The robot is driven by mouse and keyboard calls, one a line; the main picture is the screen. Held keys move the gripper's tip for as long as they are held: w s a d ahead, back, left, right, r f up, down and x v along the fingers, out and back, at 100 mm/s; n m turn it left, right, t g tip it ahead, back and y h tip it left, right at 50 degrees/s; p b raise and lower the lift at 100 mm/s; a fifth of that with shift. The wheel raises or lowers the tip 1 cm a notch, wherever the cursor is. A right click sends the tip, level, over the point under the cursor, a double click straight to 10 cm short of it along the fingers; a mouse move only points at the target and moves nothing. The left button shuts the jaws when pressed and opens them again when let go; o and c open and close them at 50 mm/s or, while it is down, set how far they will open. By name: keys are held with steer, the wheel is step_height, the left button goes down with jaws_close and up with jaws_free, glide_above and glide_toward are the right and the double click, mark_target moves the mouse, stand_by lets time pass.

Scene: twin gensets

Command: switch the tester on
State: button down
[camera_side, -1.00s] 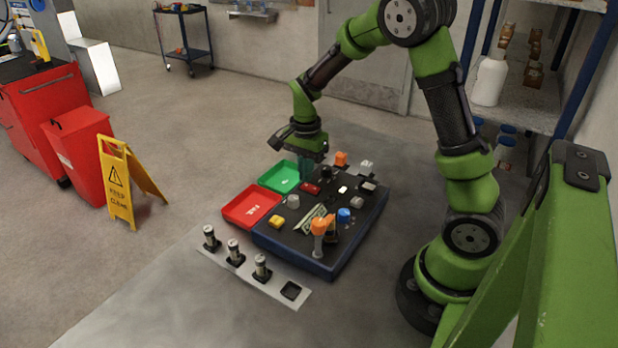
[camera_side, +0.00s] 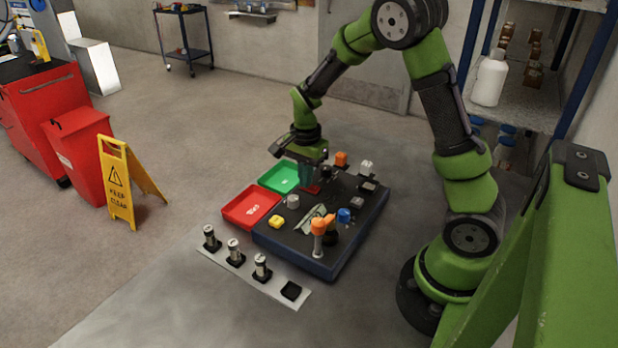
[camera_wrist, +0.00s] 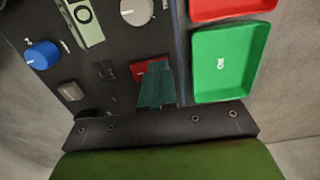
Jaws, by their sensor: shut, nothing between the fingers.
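The tester (camera_side: 330,262) is a dark panel with blue sides, lying on the floor-level grey surface. A red switch (camera_wrist: 140,69) sits on the panel near the green tray; it also shows in the side view (camera_side: 311,189), partly hidden by my fingers. My gripper (camera_wrist: 157,66) is shut and empty, its teal fingertips over or against the red switch. In the side view my gripper (camera_side: 312,183) points down at the panel's far left part. Whether the tips touch the switch, and which way it is tilted, I cannot tell.
A green tray (camera_side: 279,179) and a red tray (camera_side: 251,208) adjoin the panel's left side. A blue knob (camera_wrist: 42,54), a grey knob (camera_wrist: 137,11) and an orange-topped post (camera_side: 319,236) stand on the panel. Several cylinders stand on a pale strip (camera_side: 272,287) in front.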

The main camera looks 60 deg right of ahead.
mark_target(315, 188)
steer(key=shift+s+r, duration=0.15)
steer(key=shift+s, duration=0.6)
step_height(315, 188, up, 14)
stand_by(0.3)
steer(key=shift+s+d, duration=0.1)
steer(key=shift+s, duration=0.45)
step_height(315, 188, down, 14)
steer(key=shift+f, duration=0.1)
stand_by(0.4)
